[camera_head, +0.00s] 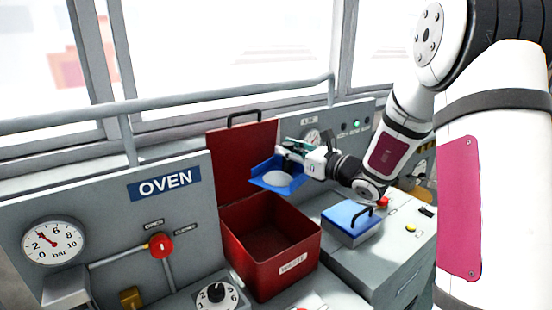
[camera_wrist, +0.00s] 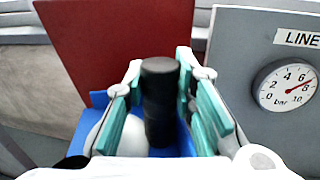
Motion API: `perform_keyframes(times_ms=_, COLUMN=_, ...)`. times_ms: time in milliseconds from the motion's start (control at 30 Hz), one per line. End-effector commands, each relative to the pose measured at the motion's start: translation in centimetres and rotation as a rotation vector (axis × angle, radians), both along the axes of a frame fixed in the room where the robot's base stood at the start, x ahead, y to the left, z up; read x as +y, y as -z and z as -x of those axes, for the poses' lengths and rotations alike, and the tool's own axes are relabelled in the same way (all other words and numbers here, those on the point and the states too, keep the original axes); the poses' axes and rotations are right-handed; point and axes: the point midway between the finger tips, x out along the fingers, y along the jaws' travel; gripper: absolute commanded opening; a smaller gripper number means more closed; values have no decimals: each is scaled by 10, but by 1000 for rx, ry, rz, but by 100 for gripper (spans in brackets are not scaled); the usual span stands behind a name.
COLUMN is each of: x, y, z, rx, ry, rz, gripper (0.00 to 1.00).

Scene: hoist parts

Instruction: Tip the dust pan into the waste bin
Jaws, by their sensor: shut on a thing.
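The blue dust pan (camera_head: 264,180) is held in the air above the back of the red waste bin (camera_head: 293,267). A pale grey round heap of dust (camera_head: 277,179) lies in the pan; its edge also shows in the wrist view (camera_wrist: 130,134). My gripper (camera_head: 291,147) is shut on the pan's black handle, which stands between the teal finger pads in the wrist view (camera_wrist: 160,95). The bin's red lid (camera_head: 240,150) stands open at its back. The bin's inside looks empty where I can see it.
A blue box with a black handle (camera_head: 347,219) sits on the grey console right of the bin. An oven panel (camera_head: 120,215) with a gauge (camera_head: 52,243), a red valve knob (camera_head: 161,245) and a dial (camera_head: 217,295) stands to the left. A rail (camera_head: 200,108) runs behind.

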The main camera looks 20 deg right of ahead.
Motion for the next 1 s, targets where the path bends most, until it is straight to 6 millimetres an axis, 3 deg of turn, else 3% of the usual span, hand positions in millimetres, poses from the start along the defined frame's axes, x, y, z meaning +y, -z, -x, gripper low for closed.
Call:
perform_keyframes(times_ms=667, x=0, y=50, z=-1, rx=0, ry=0, rz=0, gripper=0)
perform_keyframes(times_ms=1000, x=21, y=43, z=15, rx=-174, ry=-1, rz=228, gripper=0)
